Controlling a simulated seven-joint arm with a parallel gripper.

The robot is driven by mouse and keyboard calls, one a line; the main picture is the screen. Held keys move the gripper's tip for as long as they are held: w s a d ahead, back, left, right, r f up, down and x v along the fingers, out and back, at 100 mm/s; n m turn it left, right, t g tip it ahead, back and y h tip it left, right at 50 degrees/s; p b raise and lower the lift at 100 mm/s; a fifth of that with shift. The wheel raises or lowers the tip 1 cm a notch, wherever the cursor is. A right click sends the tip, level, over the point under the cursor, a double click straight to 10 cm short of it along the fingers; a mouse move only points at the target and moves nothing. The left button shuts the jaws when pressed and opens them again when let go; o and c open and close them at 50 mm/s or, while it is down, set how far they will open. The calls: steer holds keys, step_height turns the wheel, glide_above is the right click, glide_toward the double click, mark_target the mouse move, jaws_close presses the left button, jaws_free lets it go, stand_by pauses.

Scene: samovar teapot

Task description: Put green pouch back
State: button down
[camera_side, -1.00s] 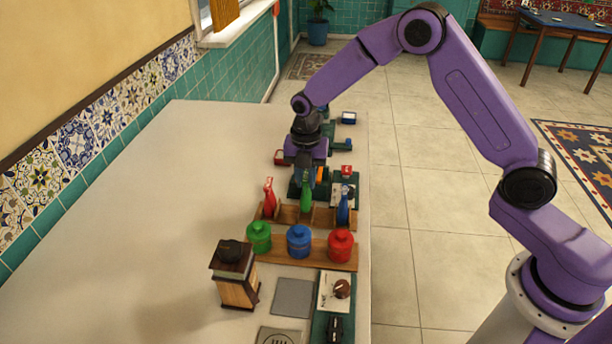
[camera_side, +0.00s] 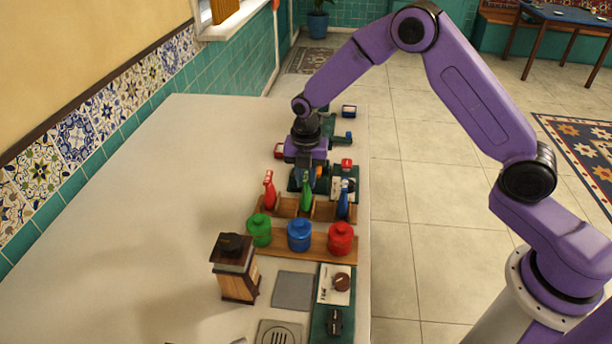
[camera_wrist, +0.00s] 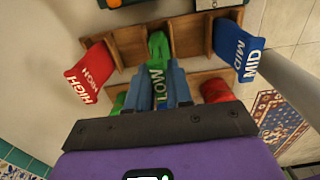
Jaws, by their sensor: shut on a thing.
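The green pouch (camera_side: 306,197), marked LOW, is at the middle compartment of the wooden rack (camera_side: 270,214). It also shows in the wrist view (camera_wrist: 158,52), between the rack's wooden dividers. My gripper (camera_wrist: 168,88) is shut on the pouch's upper part, pointing down; in the side view its fingers (camera_side: 306,178) are partly hidden. The red pouch (camera_wrist: 88,73), marked HIGH, leans in the left compartment. The blue pouch (camera_wrist: 238,52), marked MID, leans in the right one. Whether the green pouch touches the rack floor is hidden.
Green (camera_side: 259,231), blue (camera_side: 299,235) and red (camera_side: 340,239) jars stand on a wooden board close to the rack. A wooden grinder (camera_side: 235,270) stands nearer the camera. The counter (camera_side: 150,220) is clear on the left.

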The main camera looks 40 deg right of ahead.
steer(key=shift+f, duration=0.45)
stand_by(0.3)
steer(key=c, duration=0.9)
jaws_free()
steer(key=shift+c, duration=0.2)
step_height(320, 180, up, 17)
steer(key=s+r+m, duration=0.2)
steer(key=s+m, duration=0.5)
steer(key=s, duration=1.1)
steer(key=s+d+f+m, duration=0.1)
steer(key=s+d+m, duration=0.2)
steer(key=s, duration=0.6)
steer(key=s+d+f+m, duration=0.1)
steer(key=s+d+m, duration=0.3)
steer(key=s, duration=0.5)
steer(key=shift+d+f, duration=0.2)
steer(key=shift+f, duration=0.15)
